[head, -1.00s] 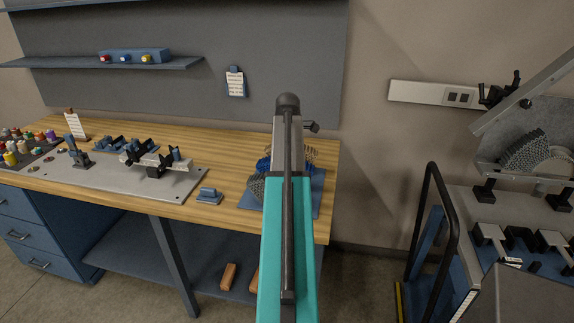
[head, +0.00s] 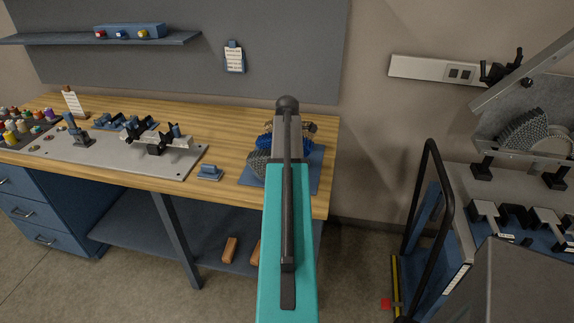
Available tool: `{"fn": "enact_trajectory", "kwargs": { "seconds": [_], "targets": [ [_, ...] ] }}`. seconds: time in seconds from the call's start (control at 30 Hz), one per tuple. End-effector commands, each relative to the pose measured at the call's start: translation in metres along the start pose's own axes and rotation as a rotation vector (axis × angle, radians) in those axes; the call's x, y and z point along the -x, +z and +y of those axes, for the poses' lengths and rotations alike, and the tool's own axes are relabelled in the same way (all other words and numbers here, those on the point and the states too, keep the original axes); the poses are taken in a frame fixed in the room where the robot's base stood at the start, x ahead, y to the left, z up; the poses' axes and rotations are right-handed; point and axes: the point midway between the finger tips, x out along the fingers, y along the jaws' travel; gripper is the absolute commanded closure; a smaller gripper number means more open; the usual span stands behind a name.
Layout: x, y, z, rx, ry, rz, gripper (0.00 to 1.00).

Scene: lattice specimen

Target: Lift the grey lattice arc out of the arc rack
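On the blue mat (head: 250,180) at the right end of the wooden bench, a grey lattice piece (head: 258,163) shows just left of my arm. Blue parts (head: 305,146), which look like a rack, show around it on both sides of my arm. My arm covers the middle of this spot, so I cannot tell how the lattice piece sits in the rack. My teal and black arm reaches over the mat. My gripper's fingers are hidden behind the arm, and contact with the lattice piece cannot be seen.
A grey plate (head: 75,153) with black clamps (head: 155,138) lies left on the bench. A small blue block (head: 210,172) stands between plate and mat. At the right, a cart with a black handle (head: 447,190) stands beside equipment holding another grey lattice arc (head: 523,130).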

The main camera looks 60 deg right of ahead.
Motion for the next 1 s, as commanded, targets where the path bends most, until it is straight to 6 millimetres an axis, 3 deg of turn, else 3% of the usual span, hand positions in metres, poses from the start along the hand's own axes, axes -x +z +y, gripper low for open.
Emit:
{"fn": "enact_trajectory", "kwargs": {
  "seconds": [0.27,0.5,0.53,0.6,1.0],
  "targets": [
    [-0.0007,-0.0004,-0.0001,0.001,0.000,0.000,0.39],
    [-0.0005,-0.0014,-0.0004,0.002,-0.001,0.000,0.80],
    [-0.0005,-0.0014,-0.0004,0.002,-0.001,0.000,0.48],
    [-0.0004,-0.0013,-0.0005,0.002,-0.001,0.000,0.39],
    [0.0012,-0.0011,-0.0001,0.002,0.000,0.000,0.39]
  ]
}}
